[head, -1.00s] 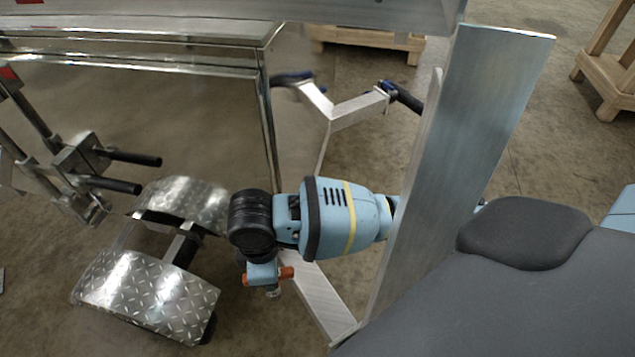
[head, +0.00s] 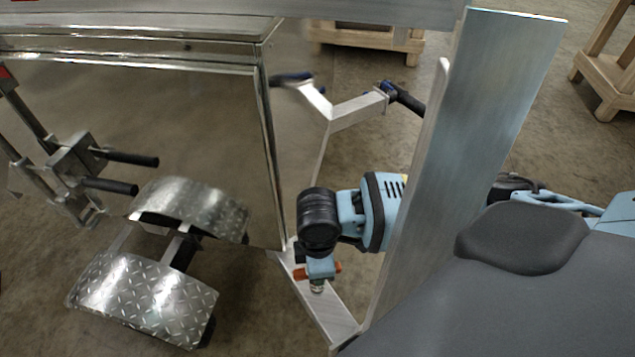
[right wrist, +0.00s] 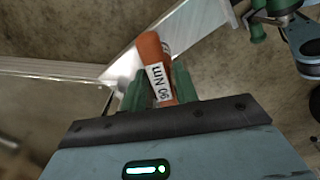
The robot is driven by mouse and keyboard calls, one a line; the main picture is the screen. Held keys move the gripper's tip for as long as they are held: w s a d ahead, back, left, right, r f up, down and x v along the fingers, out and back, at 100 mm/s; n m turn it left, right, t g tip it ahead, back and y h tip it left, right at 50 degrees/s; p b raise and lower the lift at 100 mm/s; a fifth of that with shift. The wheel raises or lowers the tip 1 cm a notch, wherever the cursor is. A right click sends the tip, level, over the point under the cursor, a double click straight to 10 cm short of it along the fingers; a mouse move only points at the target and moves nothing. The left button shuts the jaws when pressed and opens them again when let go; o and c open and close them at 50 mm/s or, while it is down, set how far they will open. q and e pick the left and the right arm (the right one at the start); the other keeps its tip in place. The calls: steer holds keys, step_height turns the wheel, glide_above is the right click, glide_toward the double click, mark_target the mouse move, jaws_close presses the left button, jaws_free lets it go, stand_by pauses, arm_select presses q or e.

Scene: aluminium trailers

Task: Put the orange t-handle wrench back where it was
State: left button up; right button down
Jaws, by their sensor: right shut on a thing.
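The orange t-handle wrench (head: 336,267) is held in my right gripper (head: 320,272). Its orange ends stick out on both sides of the jaws, and a short metal tip shows below. In the right wrist view the orange handle (right wrist: 152,58) carries a white label reading 90 Nm and sits between the green fingers of my right gripper (right wrist: 150,92), which are shut on it. The gripper appears in front of the angled aluminium frame bar (head: 338,318); I cannot tell whether the wrench touches it. My left gripper is not identifiable in either view.
A tall aluminium plate (head: 470,130) stands close to my right arm and hides part of it. A shiny trailer panel (head: 160,110), tread-plate fenders (head: 145,298) and black-handled levers (head: 130,159) lie left. A Y-shaped bar (head: 355,112) and wooden stands (head: 370,42) are behind.

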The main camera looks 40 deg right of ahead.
steer(key=shift+f, duration=0.5)
steer(key=c, duration=1.1)
jaws_free()
arm_select(q)
steer(key=shift+w+d, duration=0.1)
steer(key=shift+w, duration=0.25)
arm_select(e)
steer(key=shift+o, duration=0.2)
steer(key=shift+r, duration=0.1)
arm_select(q)
steer(key=r+p, duration=0.1)
steer(key=s+r+p, duration=0.1)
steer(key=p, duration=0.1)
steer(key=shift+d+r, duration=0.1)
steer(key=shift+r, duration=0.15)
arm_select(e)
step_height(320, 180, up, 12)
arm_select(q)
steer(key=shift+w, duration=0.25)
